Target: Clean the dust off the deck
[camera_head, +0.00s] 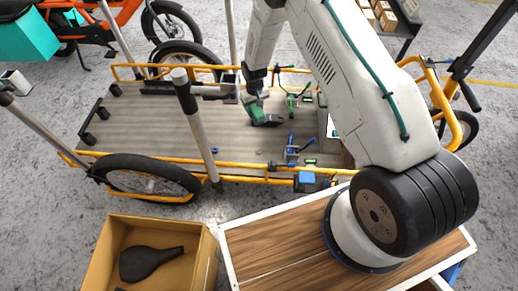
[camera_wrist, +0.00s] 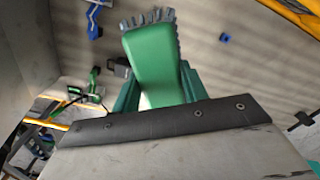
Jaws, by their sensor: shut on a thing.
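The deck (camera_head: 150,120) is a grey-brown planked cargo bed inside a yellow frame; it also fills the back of the wrist view (camera_wrist: 260,75). My gripper (camera_head: 256,106) is low over the middle of the deck. In the wrist view its green fingers (camera_wrist: 158,92) are shut on a green brush (camera_wrist: 150,55) with grey bristles at its far end. I cannot tell for sure whether the bristles touch the planks. Dust is hard to tell from the planks' dull, streaky grey.
On the deck lie a blue clamp (camera_head: 291,149), a green clamp (camera_head: 292,104), a small blue block (camera_head: 214,150) and small green pieces (camera_head: 310,161). A grey post (camera_head: 195,115) rises at the near rail. A cardboard box (camera_head: 95,272) stands in front. The deck's left half is clear.

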